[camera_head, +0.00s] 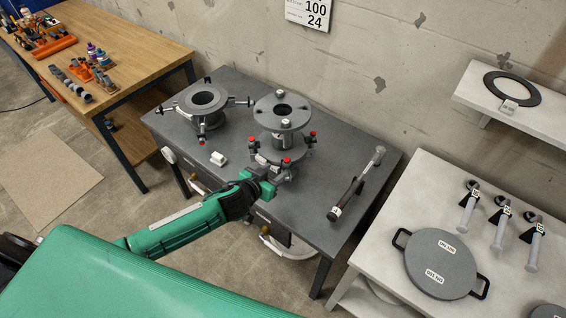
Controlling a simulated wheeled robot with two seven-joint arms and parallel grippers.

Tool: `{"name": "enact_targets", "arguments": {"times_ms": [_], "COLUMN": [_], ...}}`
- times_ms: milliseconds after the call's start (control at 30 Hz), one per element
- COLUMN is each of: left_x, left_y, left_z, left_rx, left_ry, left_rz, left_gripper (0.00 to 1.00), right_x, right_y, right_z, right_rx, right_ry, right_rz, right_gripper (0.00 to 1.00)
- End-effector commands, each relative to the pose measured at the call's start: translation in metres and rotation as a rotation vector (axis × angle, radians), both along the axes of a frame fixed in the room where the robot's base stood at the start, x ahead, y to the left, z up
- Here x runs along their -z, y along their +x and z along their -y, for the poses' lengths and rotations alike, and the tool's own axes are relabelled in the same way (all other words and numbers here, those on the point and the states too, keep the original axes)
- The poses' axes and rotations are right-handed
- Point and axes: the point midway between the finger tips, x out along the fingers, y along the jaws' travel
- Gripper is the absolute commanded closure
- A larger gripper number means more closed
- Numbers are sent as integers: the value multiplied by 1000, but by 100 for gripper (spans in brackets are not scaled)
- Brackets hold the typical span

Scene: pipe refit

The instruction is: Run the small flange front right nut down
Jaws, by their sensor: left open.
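Two grey flange assemblies stand on the dark grey bench (355,165). The right one, a stacked flange (281,111) with a short pipe below its top disc, has several red-capped bolts around its lower flange. I cannot tell from labels which is the small flange. A red-capped bolt (286,161) sits at the front right of the lower flange. My left gripper (270,180), green-bodied, is open at the front of this flange, close to that bolt. Contact with the nut cannot be made out, as the jaws and nut are small here. My right gripper is not in view.
A flange (205,98) with side bolts stands at the bench's back left. A small white block (218,158) and a long-handled tool (356,185) lie on the bench. A white table (380,233) at right holds a round lidded plate (440,263). A wooden table (135,55) stands left.

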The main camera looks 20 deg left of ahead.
Motion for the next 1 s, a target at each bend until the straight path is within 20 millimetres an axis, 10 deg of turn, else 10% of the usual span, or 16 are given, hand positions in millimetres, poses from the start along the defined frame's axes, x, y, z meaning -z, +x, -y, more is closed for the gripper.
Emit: {"name": "enact_targets", "arguments": {"times_ms": [400, 867, 1000], "left_x": [20, 25, 24], "left_y": [49, 56, 56], "left_z": [13, 15, 15], "left_rx": [0, 0, 0], "left_ry": [0, 0, 0], "left_rz": [0, -1, -1], "left_gripper": [56, 56, 82], "right_x": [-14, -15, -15], "right_y": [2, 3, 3], "right_z": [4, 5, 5], "right_rx": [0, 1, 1], "right_ry": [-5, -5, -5], "right_rz": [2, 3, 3], "right_gripper": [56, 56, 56]}}
